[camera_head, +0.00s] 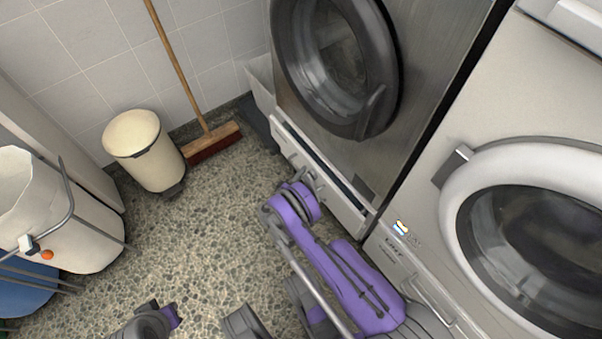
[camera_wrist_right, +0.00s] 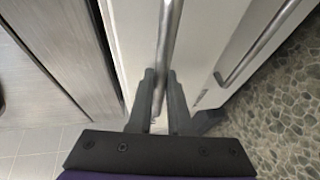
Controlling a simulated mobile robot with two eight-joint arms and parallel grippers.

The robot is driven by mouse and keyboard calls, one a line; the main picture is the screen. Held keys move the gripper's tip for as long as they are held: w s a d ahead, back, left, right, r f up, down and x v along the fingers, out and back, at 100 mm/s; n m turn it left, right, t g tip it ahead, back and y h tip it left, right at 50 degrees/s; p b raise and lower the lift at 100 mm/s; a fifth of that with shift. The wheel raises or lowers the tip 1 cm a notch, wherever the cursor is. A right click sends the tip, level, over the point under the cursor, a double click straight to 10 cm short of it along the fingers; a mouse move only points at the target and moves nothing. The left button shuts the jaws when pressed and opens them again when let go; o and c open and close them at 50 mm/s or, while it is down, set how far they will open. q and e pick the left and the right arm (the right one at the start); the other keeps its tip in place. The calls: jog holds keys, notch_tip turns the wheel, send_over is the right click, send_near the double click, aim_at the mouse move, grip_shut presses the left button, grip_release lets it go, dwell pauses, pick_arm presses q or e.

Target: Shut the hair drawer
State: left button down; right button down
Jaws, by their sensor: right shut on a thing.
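The hair drawer (camera_head: 345,208) is a low white front under the steel machine. It stands a little out from the machine, with a dark gap along its top edge. My right gripper (camera_head: 308,177) is at the drawer's handle. In the right wrist view its two dark fingers (camera_wrist_right: 160,103) are shut around the drawer's metal bar handle (camera_wrist_right: 169,38). My left gripper (camera_head: 148,324) shows only in part at the bottom of the head view, low over the floor and away from the drawer; its fingers are not clear.
The steel machine (camera_head: 420,95) has a round door. A white machine (camera_head: 470,110) with its own low bar handle (camera_head: 432,300) stands to the right. A cream bin (camera_head: 150,160), a broom (camera_head: 212,140) and a white hamper (camera_head: 85,230) stand left. Speckled floor between is clear.

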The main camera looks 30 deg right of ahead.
aim_at(310, 168)
dwell(0.3)
jog(key=shift+w+d, duration=0.2)
jog(key=shift+d, duration=2.05)
jog(key=c, duration=0.8)
grip_release()
jog(key=shift+d, duration=0.1)
jog(key=shift+c, duration=0.2)
jog(key=p+v, duration=0.2)
jog(key=v, duration=0.9)
jog(key=shift+f, duration=0.1)
